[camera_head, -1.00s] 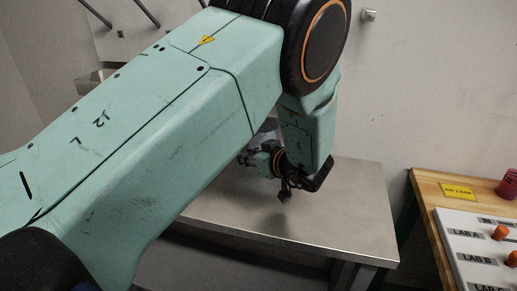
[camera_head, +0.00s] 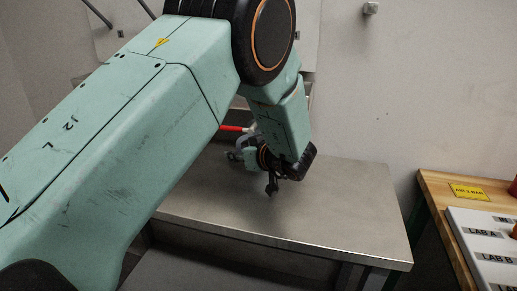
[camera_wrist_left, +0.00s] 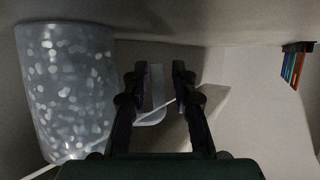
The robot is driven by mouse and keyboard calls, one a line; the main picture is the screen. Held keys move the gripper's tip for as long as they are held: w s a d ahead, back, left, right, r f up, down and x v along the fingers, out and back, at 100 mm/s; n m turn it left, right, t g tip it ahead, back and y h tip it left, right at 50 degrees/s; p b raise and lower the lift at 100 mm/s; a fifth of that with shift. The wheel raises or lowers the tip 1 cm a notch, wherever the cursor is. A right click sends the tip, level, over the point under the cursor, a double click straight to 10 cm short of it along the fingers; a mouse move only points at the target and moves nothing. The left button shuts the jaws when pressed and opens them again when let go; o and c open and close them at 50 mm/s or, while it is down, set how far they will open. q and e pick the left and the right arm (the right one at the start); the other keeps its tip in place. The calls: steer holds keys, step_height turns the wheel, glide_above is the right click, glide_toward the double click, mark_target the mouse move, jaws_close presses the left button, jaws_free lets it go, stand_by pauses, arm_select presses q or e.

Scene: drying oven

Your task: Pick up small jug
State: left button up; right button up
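My left gripper (camera_head: 270,186) hangs just above the metal table, partly hidden by its own arm. In the left wrist view its two dark fingers (camera_wrist_left: 159,72) stand apart with a clear gap. A pale translucent U-shaped piece (camera_wrist_left: 155,108) shows between and beyond them; I cannot tell whether it is the jug's handle or a separate vessel, or whether a finger touches it. A large translucent speckled vessel (camera_wrist_left: 70,90) stands left of the fingers, apart from them. I cannot make out the small jug surely in the head view. My right gripper is out of view.
The metal table (camera_head: 340,215) is bare to the right of the gripper. A red bar (camera_head: 235,128) shows behind my arm. A wooden bench (camera_head: 432,188) with a white labelled panel (camera_head: 480,235) stands at the right. Coloured strips (camera_wrist_left: 293,68) show at right in the wrist view.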

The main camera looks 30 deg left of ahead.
arm_select(q)
steer(key=shift+w+d, duration=0.1)
steer(key=shift+w, duration=0.1)
steer(key=shift+c, duration=1.2)
steer(key=shift+s, duration=0.15)
jaws_close()
